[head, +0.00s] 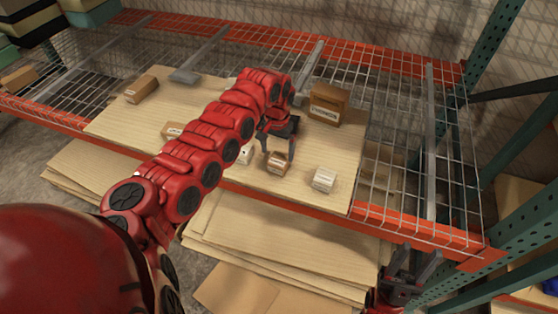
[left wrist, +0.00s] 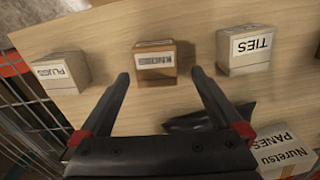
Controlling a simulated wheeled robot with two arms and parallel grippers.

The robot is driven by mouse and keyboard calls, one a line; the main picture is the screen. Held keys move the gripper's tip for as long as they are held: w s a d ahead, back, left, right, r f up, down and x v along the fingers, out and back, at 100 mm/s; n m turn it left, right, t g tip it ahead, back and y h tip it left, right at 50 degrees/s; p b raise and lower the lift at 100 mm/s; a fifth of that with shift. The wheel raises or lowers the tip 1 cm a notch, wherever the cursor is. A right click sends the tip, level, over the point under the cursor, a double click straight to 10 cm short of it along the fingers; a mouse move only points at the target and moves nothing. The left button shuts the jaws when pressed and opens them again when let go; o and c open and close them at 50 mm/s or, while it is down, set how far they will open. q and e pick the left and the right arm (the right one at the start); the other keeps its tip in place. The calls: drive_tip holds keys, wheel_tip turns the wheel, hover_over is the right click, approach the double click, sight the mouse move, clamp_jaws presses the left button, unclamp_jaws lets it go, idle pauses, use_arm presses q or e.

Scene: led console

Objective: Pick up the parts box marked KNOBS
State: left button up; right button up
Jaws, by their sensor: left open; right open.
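The KNOBS box (left wrist: 155,65), small and brown with a white label, is in the middle of the left wrist view. Its label looks upside down there and is hard to read. My left gripper (left wrist: 159,76) is open, with its fingertips on either side of the box's near part; nothing is held. In the head view the left gripper (head: 281,142) hangs just above and behind a small brown box (head: 278,164) on the wooden board, which looks like the same box. I cannot tell whether the fingers touch it. My right gripper (head: 416,264) is open and empty below the shelf's front right.
In the left wrist view, the PLUGS box (left wrist: 60,72) stands left, the TIES box (left wrist: 245,50) right, and a PANES box (left wrist: 285,150) lower right. In the head view, a larger box (head: 328,103) stands behind, and a white-labelled box (head: 323,179) to the right. Orange beam (head: 420,235) edges the shelf.

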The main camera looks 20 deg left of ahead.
sight(280, 159)
use_arm(q)
drive_tip(key=shift+d+f+p, duration=0.15)
drive_tip(key=shift+f+p, duration=0.1)
drive_tip(key=shift+p, duration=0.05)
drive_tip(key=f, duration=0.1)
drive_tip(key=f+p, duration=0.1)
drive_tip(key=f, duration=0.1)
drive_tip(key=shift+d+f+p, duration=0.25)
drive_tip(key=shift+f+p, duration=0.1)
drive_tip(key=shift+f, duration=0.05)
drive_tip(key=shift+w+a+f, duration=0.1)
drive_tip(key=shift+f, duration=0.45)
drive_tip(key=c, duration=1.4)
